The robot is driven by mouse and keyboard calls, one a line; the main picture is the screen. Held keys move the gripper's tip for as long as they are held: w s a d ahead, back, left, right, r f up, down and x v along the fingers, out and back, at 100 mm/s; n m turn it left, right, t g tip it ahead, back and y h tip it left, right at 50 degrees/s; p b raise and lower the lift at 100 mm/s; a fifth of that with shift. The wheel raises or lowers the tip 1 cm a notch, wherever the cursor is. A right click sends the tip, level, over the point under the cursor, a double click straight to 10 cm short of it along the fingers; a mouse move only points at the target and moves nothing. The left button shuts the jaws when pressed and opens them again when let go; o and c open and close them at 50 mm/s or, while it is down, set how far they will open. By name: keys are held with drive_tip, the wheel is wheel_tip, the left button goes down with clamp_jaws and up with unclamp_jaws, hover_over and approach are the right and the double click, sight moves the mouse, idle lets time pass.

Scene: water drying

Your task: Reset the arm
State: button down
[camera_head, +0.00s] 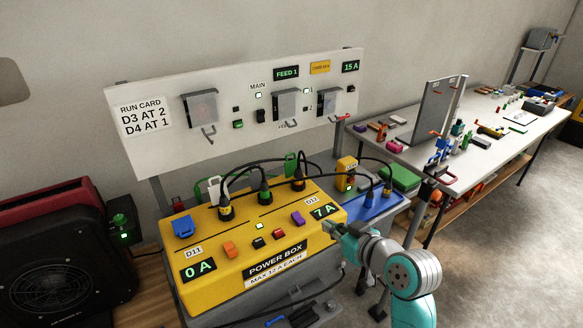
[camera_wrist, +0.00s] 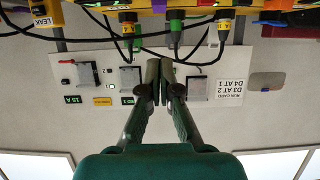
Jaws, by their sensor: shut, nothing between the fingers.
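My gripper (camera_head: 329,229) is at the end of my teal arm at the lower right of the head view, by the right front edge of the yellow power box (camera_head: 228,272). In the wrist view my gripper's dark fingers (camera_wrist: 164,68) are shut together with nothing between them. That view is upside down and faces the white wall panel (camera_wrist: 70,71). The same panel (camera_head: 235,85) stands behind the power box in the head view.
Several black-corded plugs (camera_head: 265,197) stand in the power box top, with cords looping above it. A blue box (camera_head: 372,207) is to its right and a black fan unit (camera_head: 60,272) to its left. A cluttered bench (camera_head: 480,170) is at the right. Floor beyond my arm is clear.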

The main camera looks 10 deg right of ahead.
drive_tip(key=s+a+f+m+h, duration=0.1)
drive_tip(key=s+f+m+h, duration=0.1)
drive_tip(key=s+f, duration=0.7)
drive_tip(key=s+a+f+m+h, duration=0.1)
drive_tip(key=s+f+m+h, duration=0.1)
drive_tip(key=s+f, duration=0.75)
drive_tip(key=s+r, duration=0.3)
drive_tip(key=s, duration=1)
drive_tip(key=s+a+r+t, duration=0.1)
drive_tip(key=s+r, duration=0.2)
drive_tip(key=s, duration=0.9)
drive_tip(key=shift+s+r+t, duration=0.3)
drive_tip(key=shift+s+r, duration=0.1)
